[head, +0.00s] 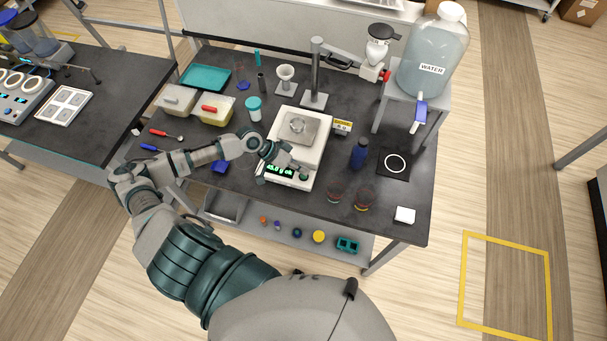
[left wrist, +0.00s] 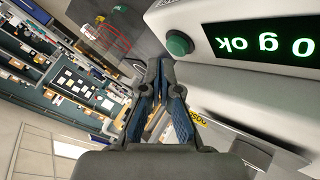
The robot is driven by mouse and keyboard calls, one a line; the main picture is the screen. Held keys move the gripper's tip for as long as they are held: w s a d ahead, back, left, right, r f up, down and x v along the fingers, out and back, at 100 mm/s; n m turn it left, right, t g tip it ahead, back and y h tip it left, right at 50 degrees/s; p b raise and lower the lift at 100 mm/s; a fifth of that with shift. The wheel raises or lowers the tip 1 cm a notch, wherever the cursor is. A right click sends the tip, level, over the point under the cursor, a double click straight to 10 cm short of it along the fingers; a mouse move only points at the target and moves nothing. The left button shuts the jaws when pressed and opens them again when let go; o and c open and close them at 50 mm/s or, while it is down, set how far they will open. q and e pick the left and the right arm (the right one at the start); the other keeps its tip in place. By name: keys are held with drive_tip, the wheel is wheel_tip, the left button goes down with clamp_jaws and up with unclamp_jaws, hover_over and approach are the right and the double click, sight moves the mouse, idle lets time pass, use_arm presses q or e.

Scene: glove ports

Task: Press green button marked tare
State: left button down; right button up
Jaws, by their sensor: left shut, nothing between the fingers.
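I cannot see a tare label. My right gripper is not in view.
A water jug (head: 434,55) sits on a raised stand at the back right.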

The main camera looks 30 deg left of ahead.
use_arm(q)
drive_tip(key=shift+f, duration=0.15)
idle(0.5)
drive_tip(key=shift+s+f, duration=0.1)
drive_tip(key=shift+f, duration=0.1)
drive_tip(key=shift+f, duration=0.45)
idle(0.8)
drive_tip(key=shift+r, duration=0.15)
drive_tip(key=shift+r+p, duration=0.75)
drive_tip(key=shift+p, duration=0.05)
